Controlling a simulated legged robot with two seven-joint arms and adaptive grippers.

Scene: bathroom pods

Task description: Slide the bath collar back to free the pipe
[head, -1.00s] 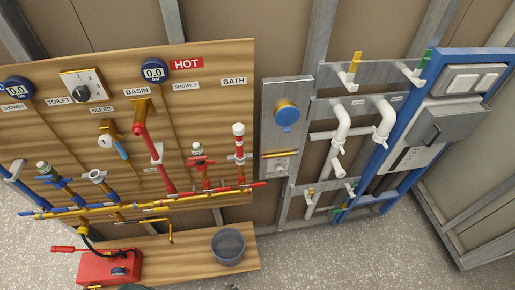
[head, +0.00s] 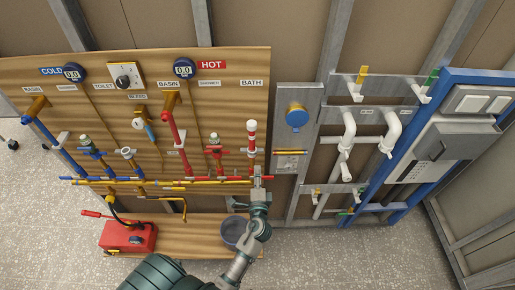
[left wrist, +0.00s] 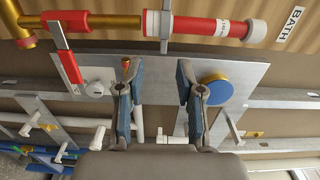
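The bath pipe (head: 251,142) stands upright under the BATH label on the wooden board, with red and white bands. In the left wrist view it runs across the top as a brass tube (left wrist: 115,20) with a red sleeve (left wrist: 188,27) and a white end piece (left wrist: 255,32). I cannot tell which band is the collar. My left gripper (head: 258,176) is near the pipe's lower end in the head view. In the left wrist view its fingers (left wrist: 160,85) are apart and empty, with the pipe beyond them. My right gripper is not in view.
A red-handled valve (left wrist: 65,48) sits beside the pipe. A grey metal panel with a blue round cap (head: 297,116) and white pipes (head: 348,130) are to the right. A grey bucket (head: 236,232) and a red pump box (head: 127,237) stand below the board.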

